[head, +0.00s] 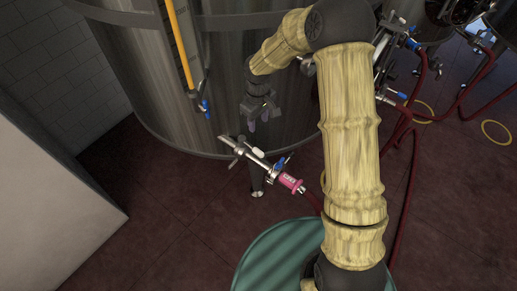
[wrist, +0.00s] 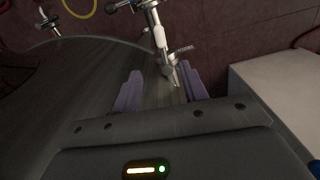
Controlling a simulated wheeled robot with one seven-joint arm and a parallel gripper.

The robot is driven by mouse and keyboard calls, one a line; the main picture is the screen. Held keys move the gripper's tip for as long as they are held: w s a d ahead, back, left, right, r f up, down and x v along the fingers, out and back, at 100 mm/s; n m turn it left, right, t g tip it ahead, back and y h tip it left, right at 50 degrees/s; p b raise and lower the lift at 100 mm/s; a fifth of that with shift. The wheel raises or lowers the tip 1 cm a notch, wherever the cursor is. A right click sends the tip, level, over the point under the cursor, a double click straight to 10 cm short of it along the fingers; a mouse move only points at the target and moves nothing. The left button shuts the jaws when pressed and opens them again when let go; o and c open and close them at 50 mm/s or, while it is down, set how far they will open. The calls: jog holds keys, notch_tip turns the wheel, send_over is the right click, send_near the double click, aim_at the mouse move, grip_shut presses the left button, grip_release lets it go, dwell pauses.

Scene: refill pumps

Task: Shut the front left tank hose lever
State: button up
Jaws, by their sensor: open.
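The front left tank (head: 180,90) is a large steel vessel. A steel valve and hose fitting (head: 262,162) sticks out low at its front. It has a blue lever (head: 281,163), a pale lever (head: 258,152) and a pink-red hose end (head: 290,182). I cannot tell for certain which lever is the hose lever. My gripper (head: 258,123) is open and empty, above the fitting's tank end and apart from the blue lever. In the wrist view, the fitting (wrist: 160,36) lies beyond my open gripper (wrist: 160,88), its near end showing between the purple fingers.
A yellow tube (head: 179,45) with a blue-handled valve (head: 205,107) hangs on the tank, left of my gripper. A white block (head: 45,190) stands at left. Red hoses (head: 408,160) and a yellow ring (head: 496,132) lie at right.

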aim_at(258, 151)
notch_tip(258, 151, down, 17)
jog(key=p, duration=0.4)
jog(key=shift+f, duration=0.2)
grip_shut()
